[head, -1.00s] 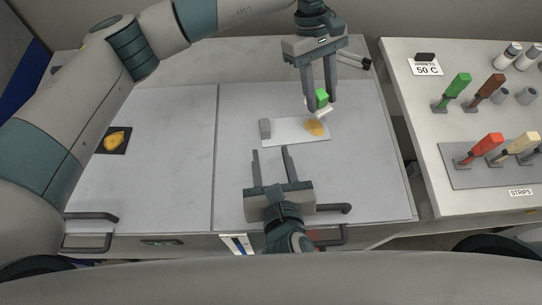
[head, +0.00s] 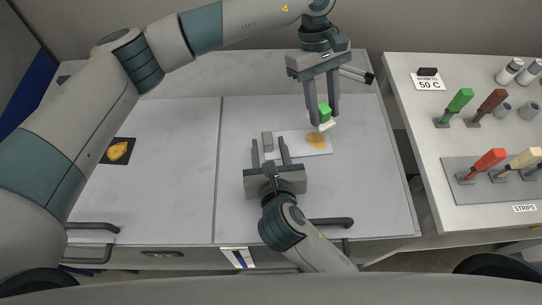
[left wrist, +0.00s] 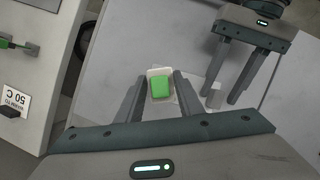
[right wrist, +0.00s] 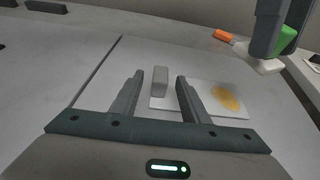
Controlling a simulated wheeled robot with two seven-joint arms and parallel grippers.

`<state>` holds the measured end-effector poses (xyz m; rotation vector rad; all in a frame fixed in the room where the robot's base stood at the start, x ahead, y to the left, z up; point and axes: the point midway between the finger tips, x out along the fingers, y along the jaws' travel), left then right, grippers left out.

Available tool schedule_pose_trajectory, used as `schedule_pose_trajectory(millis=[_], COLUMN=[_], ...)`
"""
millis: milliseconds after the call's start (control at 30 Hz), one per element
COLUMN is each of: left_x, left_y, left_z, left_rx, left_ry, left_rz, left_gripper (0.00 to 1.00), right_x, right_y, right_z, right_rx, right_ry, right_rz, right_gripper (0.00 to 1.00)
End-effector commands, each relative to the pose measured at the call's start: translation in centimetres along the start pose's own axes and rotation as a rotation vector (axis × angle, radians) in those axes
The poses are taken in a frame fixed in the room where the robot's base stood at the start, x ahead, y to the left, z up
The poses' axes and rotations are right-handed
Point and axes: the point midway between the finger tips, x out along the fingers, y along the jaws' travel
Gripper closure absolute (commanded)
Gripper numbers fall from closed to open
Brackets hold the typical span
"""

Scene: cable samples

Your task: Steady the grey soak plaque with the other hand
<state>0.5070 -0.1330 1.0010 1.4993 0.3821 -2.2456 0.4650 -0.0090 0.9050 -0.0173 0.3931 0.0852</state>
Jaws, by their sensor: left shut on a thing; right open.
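The pale grey plaque (head: 290,148) lies flat on the worktop, with an upright grey block (head: 267,141) at its left end and a yellow-brown stain (head: 317,141) toward its right. My right gripper (head: 268,150) is open at the plaque's left end. In the right wrist view, the grey block (right wrist: 160,81) shows between and just beyond its fingertips, with no visible grip on it. My left gripper (head: 324,118) is shut on a green block (head: 324,111) with a white pad, over the stained end.
A black square with an orange patch (head: 118,151) lies at the left. A side table (head: 430,170) at the right carries several coloured-handled tools, grey-white cylinders and a "50 C" sign (head: 428,82).

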Motion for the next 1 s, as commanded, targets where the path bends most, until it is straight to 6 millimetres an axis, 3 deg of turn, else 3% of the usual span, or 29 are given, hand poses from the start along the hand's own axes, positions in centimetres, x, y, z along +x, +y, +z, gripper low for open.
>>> schedule_pose_trajectory(millis=[233, 633, 800, 1000], left_x=[0.0, 0.0, 0.0, 0.0], left_y=[0.0, 0.0, 0.0, 0.0], left_z=[0.0, 0.0, 0.0, 0.0], left_rx=[0.000, 0.000, 0.000, 0.000], left_ry=[0.000, 0.000, 0.000, 0.000], left_rz=[0.000, 0.000, 0.000, 0.000], left_gripper=[0.84, 0.84, 0.84, 0.84], right_x=[2.4, 2.8, 2.8, 2.8], right_y=[0.0, 0.0, 0.0, 0.0], right_z=[0.0, 0.0, 0.0, 0.0], right_rx=[0.000, 0.001, 0.000, 0.000], right_ry=[0.000, 0.000, 0.000, 0.000], right_rz=[-0.001, -0.001, -0.001, -0.001], right_gripper=[0.59, 0.59, 0.99, 1.00])
